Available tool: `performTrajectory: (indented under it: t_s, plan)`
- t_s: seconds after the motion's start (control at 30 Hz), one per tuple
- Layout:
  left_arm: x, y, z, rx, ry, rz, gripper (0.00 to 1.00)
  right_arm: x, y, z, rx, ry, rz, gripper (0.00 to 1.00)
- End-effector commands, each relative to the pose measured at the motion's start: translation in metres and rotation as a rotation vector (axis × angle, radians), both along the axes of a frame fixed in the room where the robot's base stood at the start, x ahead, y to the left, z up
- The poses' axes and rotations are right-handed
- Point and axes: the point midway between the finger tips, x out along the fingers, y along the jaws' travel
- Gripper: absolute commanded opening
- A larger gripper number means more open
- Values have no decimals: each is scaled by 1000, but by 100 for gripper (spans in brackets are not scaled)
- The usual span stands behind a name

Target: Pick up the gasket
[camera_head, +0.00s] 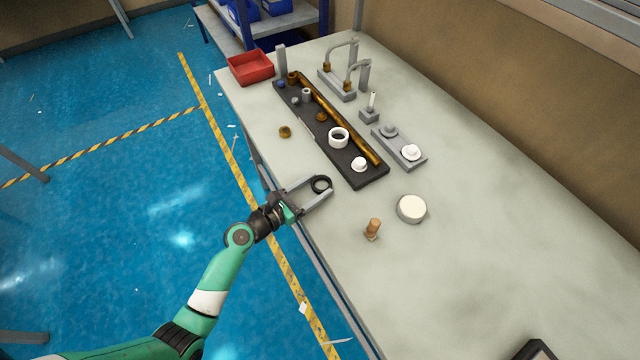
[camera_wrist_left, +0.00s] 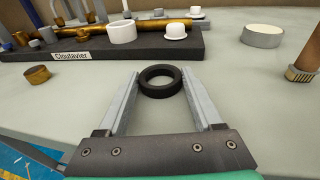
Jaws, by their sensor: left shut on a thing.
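The gasket (camera_head: 321,191) is a small black ring. In the left wrist view the gasket (camera_wrist_left: 160,94) sits between the two fingertips and both fingers touch its sides. My left gripper (camera_head: 319,186) reaches in over the table's near edge and is shut on the gasket; it also shows in the left wrist view (camera_wrist_left: 160,86). Whether the gasket is lifted off the table top is hard to tell. My right gripper is not in view.
Beyond the gripper lies a black tray (camera_head: 366,181) with a brass tube, white ring and white cap. A brass nut (camera_head: 285,131), wooden-handled brush (camera_head: 373,229) and round white-topped tin (camera_head: 411,208) stand nearby. A red bin (camera_head: 250,67) stands farther back. The right table surface is largely clear.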

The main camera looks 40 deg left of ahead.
Motion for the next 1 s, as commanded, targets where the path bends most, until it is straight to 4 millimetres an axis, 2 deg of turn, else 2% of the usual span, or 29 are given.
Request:
performTrajectory:
  t_s: [0.17,0.27,0.37,0.47,0.63,0.7,0.8,1.0]
  plan:
    - [0,0,6,0,0,0,15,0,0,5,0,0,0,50]
    - [0,0,17,0,-1,0,15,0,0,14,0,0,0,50]
    - [0,0,37,1,-1,0,15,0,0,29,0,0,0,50]
    - [-7,-15,60,-1,1,-4,15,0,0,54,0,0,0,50]
    - [-25,-52,113,1,2,-8,15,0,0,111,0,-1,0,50]
    - [-37,-77,120,1,7,-11,15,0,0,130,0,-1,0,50]
    - [-47,-99,130,1,6,-7,15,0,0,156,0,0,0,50]
    - [-57,-119,134,0,5,-1,15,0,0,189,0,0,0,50]
